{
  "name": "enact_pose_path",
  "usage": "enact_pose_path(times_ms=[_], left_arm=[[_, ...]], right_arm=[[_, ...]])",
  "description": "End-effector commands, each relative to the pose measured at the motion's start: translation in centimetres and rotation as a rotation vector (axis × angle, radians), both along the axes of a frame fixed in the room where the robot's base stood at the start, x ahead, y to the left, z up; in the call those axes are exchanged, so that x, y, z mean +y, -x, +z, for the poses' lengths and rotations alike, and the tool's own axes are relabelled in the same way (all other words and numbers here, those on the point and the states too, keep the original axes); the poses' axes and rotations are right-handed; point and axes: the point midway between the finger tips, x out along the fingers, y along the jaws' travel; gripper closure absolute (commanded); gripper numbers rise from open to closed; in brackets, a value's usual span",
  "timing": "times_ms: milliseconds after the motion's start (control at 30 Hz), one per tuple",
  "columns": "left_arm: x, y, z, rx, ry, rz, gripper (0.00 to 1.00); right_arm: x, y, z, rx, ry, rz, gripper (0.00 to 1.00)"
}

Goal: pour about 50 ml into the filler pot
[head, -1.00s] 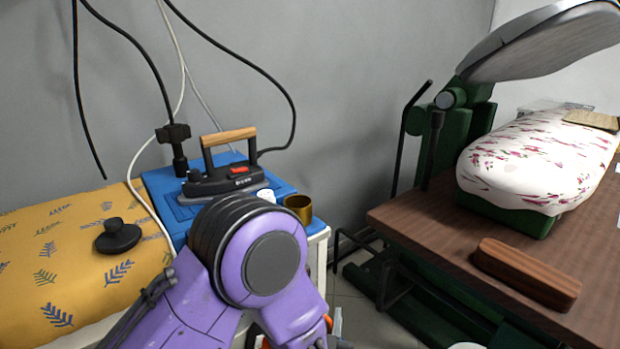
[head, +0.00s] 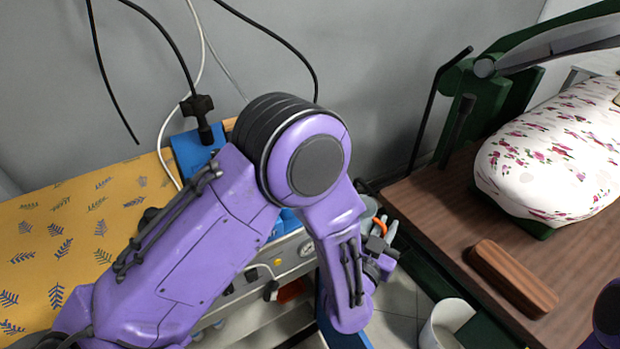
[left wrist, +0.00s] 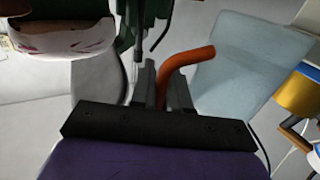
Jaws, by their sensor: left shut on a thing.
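My left gripper (head: 382,236) reaches down right of the blue-topped stand. In the left wrist view its fingers (left wrist: 165,88) are shut on an orange curved handle (left wrist: 185,60). The handle appears to belong to a pale grey-blue jug (left wrist: 240,70), whose side fills the right of that view. A little of the jug (head: 369,210) shows in the head view; its tilt and contents cannot be told. A brass-coloured pot (left wrist: 297,95), probably the filler pot, shows right of the jug in the left wrist view. My arm hides it in the head view. My right gripper is out of view.
A yellow leaf-patterned board (head: 70,235) lies left. A wooden table (head: 425,210) on the right bears a floral pressing pad (head: 555,160) and a wooden block (head: 512,277). A white bin (head: 446,325) stands below. Cables hang at the wall.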

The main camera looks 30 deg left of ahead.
Motion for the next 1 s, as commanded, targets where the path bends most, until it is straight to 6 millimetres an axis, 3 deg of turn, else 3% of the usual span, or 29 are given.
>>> enact_pose_path(times_ms=[367,1000], left_arm=[[0.6,0.1,1.3,0.024,0.084,0.001,1.0],[4.1,-0.8,6.2,0.131,0.474,0.004,1.0]], right_arm=[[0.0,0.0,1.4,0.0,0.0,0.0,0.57],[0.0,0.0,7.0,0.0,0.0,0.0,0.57]])
